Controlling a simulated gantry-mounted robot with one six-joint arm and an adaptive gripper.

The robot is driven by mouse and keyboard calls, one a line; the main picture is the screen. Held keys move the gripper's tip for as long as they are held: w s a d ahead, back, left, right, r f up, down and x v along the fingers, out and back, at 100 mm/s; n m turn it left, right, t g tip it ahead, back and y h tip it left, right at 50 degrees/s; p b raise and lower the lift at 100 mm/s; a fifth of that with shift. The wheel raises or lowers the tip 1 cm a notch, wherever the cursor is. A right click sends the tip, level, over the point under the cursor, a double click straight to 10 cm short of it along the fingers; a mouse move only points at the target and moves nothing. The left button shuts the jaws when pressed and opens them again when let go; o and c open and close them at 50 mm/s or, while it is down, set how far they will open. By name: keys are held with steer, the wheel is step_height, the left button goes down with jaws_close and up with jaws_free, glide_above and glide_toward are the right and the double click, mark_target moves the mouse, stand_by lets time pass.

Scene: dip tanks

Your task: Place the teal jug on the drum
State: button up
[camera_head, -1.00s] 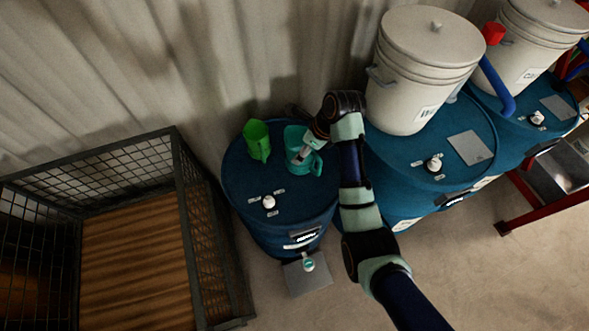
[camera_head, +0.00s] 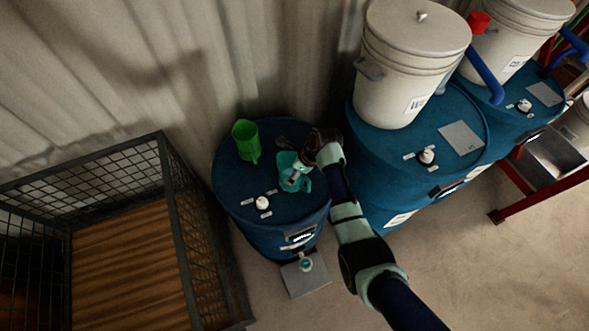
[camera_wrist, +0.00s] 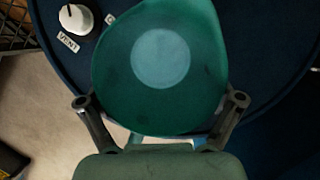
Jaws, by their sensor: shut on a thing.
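The teal jug (camera_head: 290,172) is at the right part of the blue drum's top (camera_head: 232,180) in the head view, beside the green jug. In the wrist view I look down into the teal jug (camera_wrist: 160,65), with its round bottom showing. My gripper (camera_head: 302,168) is shut on the teal jug at its near side; in the wrist view its two fingers (camera_wrist: 165,118) flank the jug's lower edge. The jug looks upright. I cannot tell whether its base touches the drum top or is slightly above it.
A green jug (camera_head: 246,141) stands on the drum to the left of the teal one. A white cap (camera_head: 262,203) sits near the drum's front. A mesh crate (camera_head: 172,190) is at left. A white bucket (camera_head: 408,70) stands on another drum (camera_head: 400,160) at right.

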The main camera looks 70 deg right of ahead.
steer(key=shift+f, duration=0.1)
steer(key=o, duration=1.1)
steer(key=shift+o, duration=0.2)
steer(key=p+v, duration=0.2)
steer(key=v, duration=1)
steer(key=shift+w, duration=0.15)
